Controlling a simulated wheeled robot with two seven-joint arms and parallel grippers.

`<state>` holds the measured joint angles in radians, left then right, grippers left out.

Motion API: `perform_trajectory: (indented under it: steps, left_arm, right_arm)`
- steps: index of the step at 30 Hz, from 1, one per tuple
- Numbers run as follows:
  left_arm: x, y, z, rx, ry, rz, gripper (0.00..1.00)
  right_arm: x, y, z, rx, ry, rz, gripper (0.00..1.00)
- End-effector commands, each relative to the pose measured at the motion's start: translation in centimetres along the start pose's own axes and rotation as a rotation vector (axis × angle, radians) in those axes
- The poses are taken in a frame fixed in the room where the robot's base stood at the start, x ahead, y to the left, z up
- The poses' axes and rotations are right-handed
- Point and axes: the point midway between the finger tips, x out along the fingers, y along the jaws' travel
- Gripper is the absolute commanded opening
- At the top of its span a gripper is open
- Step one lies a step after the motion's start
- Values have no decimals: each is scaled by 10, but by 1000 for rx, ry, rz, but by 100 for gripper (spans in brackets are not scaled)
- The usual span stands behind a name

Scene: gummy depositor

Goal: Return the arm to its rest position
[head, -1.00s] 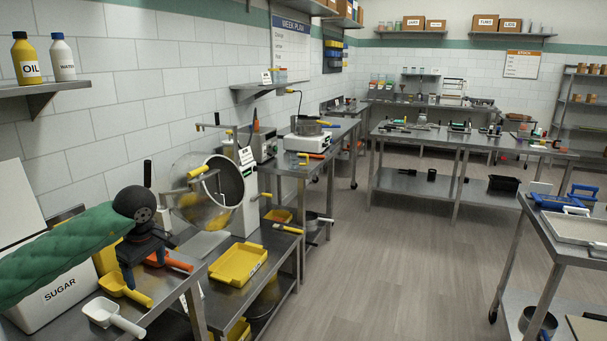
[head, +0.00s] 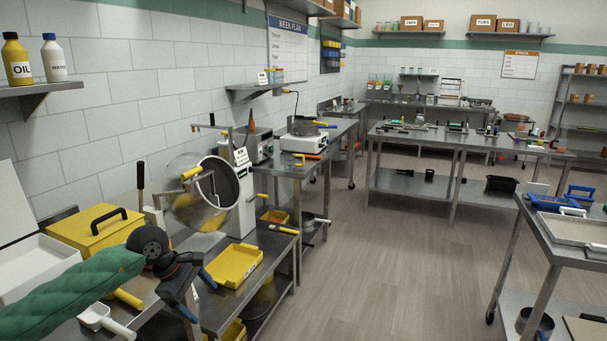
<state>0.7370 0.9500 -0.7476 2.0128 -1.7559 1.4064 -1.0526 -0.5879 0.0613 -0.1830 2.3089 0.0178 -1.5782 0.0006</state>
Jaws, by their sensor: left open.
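My left arm, in a green quilted sleeve, comes in from the lower left of the head view. My left gripper (head: 198,296) is dark with blue fingertips and is open, with nothing seen between its fingers. My right gripper is not in view.
A yellow lidded box (head: 95,232) and an open white bin (head: 35,262) stand at the left. The clear-fronted drum machine (head: 203,192) stands behind the gripper. A steel table (head: 572,232) with a blue-handled tool is at the right. The middle floor (head: 390,260) is clear.

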Motion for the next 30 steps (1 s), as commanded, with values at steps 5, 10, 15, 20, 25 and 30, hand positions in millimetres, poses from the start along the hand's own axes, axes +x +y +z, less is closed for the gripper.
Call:
perform_trajectory:
  steps: [5, 10, 15, 20, 25, 30]
  left_arm:
    - [27, -13, 43, -180, -301, 88, 79]
    - [32, -17, 74, -401, -573, 166, 79]
    - [27, -17, 87, -638, -803, 230, 79]
    - [20, -17, 85, -868, -986, 282, 79]
    - [13, -19, 67, -1159, -1173, 345, 79]
    - [12, -29, 30, -1494, -1339, 423, 79]
  right_arm:
    - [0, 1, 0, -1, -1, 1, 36]
    - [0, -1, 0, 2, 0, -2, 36]
    - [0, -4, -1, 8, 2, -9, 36]
    - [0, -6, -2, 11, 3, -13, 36]
    - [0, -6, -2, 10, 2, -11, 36]
    - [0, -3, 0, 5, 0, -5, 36]
